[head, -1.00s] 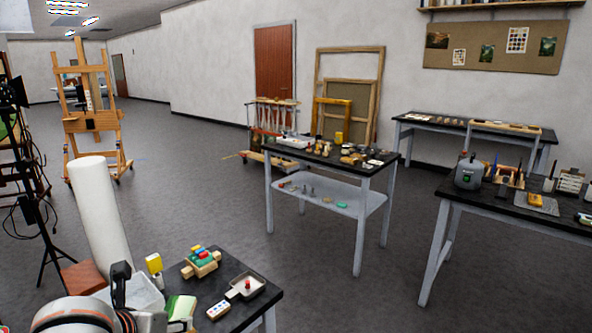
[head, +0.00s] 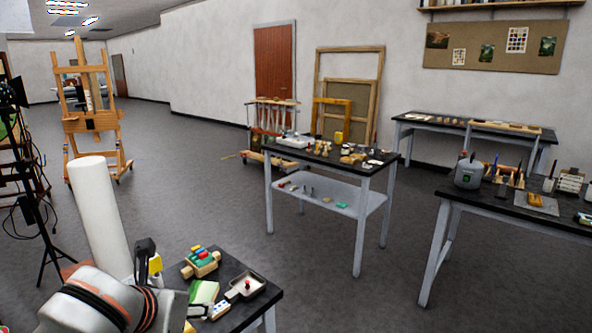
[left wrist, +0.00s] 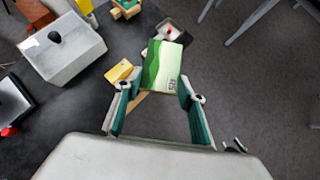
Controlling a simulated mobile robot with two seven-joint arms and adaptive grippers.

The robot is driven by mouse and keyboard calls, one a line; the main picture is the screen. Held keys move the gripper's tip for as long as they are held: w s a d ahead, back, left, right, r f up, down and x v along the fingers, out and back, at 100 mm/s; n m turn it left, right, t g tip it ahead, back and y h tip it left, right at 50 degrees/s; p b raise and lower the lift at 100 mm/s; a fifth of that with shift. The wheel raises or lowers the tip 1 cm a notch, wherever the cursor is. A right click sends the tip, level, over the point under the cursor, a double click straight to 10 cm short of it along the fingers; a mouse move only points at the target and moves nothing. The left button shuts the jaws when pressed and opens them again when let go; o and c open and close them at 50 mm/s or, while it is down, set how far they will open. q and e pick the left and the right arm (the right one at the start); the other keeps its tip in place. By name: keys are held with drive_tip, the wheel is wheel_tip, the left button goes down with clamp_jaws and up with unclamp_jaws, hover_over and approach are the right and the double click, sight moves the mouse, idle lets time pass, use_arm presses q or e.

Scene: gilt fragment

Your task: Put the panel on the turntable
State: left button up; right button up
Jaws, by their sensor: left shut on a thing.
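I cannot tell for sure that this is the panel. In the head view the piece (head: 203,293) is over the near black table, partly covering a white domino-like block (head: 221,309). My left arm hides most of the gripper there. I cannot pick out a turntable with certainty. My right gripper is not in view.
On the near table are a wooden toy with coloured blocks (head: 201,262) and a small tray with a red piece (head: 246,287). Open floor separates the other tables.

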use_arm(q)
drive_tip(key=shift+n+y, duration=0.5)
drive_tip(key=shift+n, duration=0.1)
drive_tip(key=a+f, duration=0.1)
drive_tip(key=a, duration=0.1)
drive_tip(key=s+a+f, duration=0.1)
drive_tip(key=a+f, duration=0.1)
drive_tip(key=shift+s+a, duration=0.15)
drive_tip(key=shift+a, duration=0.05)
drive_tip(key=shift+s+d+f, duration=0.1)
drive_tip(key=shift+d+f, duration=0.05)
